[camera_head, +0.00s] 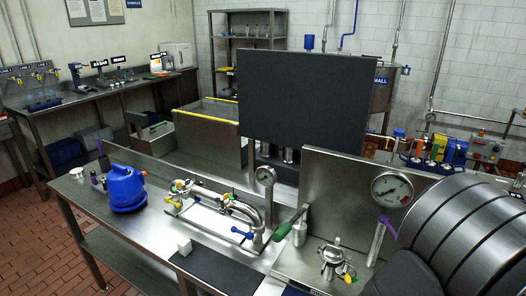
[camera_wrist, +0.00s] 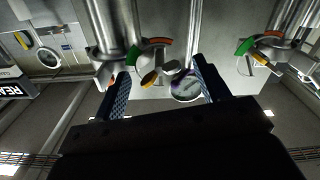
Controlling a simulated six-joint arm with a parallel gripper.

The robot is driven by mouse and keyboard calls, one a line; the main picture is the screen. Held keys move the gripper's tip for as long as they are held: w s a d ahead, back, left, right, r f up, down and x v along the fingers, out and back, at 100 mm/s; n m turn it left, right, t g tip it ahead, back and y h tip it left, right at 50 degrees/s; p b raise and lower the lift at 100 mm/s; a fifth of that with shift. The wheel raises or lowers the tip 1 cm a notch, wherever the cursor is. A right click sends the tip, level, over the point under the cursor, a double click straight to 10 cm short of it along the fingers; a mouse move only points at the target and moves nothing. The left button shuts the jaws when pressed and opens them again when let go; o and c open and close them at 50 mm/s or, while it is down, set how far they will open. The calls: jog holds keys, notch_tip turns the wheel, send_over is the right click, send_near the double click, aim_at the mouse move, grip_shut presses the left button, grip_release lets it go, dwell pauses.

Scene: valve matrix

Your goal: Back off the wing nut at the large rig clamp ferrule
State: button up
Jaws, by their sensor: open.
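In the wrist view my gripper (camera_wrist: 160,66) is open, with its two dark textured fingers apart. A clamp (camera_wrist: 155,43) with green and orange marks sits on metal pipework just beyond the fingertips. Its wing nut (camera_wrist: 150,78), with an orange-yellow wing, appears between the fingers; I cannot tell whether they touch it. A second clamp (camera_wrist: 262,45) with green and orange marks is at the upper right. I cannot tell which is the large one. My gripper's fingers cannot be made out there.
A blue jug (camera_head: 125,188) stands on the steel bench left of the rig. A steel fitting (camera_head: 334,262) and a green-handled part (camera_head: 291,224) stand to the right.

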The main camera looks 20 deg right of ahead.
jog(key=shift+m, duration=0.3)
jog(key=c, duration=0.9)
jog(key=s+a+m, duration=1.1)
jog(key=m, duration=0.3)
jog(key=shift+x, duration=8.6)
jog(key=shift+f, duration=0.1)
